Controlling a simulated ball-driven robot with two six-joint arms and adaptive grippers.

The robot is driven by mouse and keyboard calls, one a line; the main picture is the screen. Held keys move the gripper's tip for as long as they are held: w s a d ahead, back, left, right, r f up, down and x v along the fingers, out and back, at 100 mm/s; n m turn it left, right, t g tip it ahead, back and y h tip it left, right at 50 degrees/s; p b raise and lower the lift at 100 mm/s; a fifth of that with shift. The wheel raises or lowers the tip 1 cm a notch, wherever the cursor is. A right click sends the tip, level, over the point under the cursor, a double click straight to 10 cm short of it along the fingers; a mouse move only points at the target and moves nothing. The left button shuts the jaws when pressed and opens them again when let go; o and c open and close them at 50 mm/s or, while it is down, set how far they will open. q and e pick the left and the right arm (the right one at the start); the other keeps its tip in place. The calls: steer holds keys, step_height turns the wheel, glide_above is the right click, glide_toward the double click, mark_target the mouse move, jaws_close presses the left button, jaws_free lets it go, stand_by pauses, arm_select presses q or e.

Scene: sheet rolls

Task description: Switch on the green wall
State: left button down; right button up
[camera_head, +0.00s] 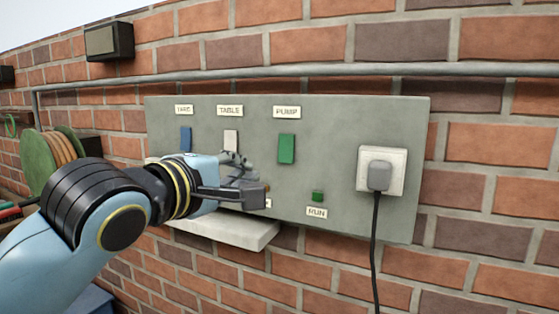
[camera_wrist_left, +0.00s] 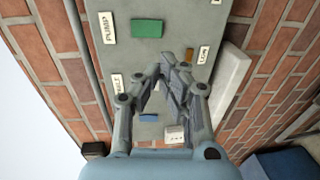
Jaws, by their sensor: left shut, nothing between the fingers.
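The green wall switch (camera_head: 287,149) is a flat upright rocker on the grey panel (camera_head: 340,120), under a label reading PUMP (camera_head: 287,112). It also shows in the left wrist view (camera_wrist_left: 147,28), beyond my fingers and a little to the left. My left gripper (camera_head: 262,193) is shut and empty in front of the panel, below and left of the green switch and apart from it. In the wrist view its fingertips (camera_wrist_left: 174,62) come together over the panel. I cannot tell whether they touch it. My right gripper is not in view.
A blue switch (camera_head: 186,139) and a white switch (camera_head: 231,141) sit left of the green one. A small green square (camera_head: 318,196) is above a RUN label. A plugged-in grey plug (camera_head: 379,175) is at right. A pale ledge (camera_head: 245,232) juts out below the panel.

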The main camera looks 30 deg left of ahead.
mark_target(285, 162)
arm_select(q)
steer(key=w+p, duration=0.1)
steer(key=w, duration=0.3)
steer(key=w+f+p, duration=0.1)
steer(key=w, duration=0.4)
steer(key=w+p, duration=0.2)
steer(key=w, duration=0.2)
steer(key=shift+w+a+f, duration=0.3)
steer(key=shift+a, duration=0.1)
steer(key=shift+w, duration=0.1)
steer(key=shift+f, duration=0.1)
steer(key=b, duration=0.2)
steer(key=shift+w+f+t+b, duration=0.35)
steer(key=shift+t+b, duration=0.05)
steer(key=shift+r+p, duration=0.3)
steer(key=shift+p, duration=0.15)
steer(key=shift+s, duration=0.1)
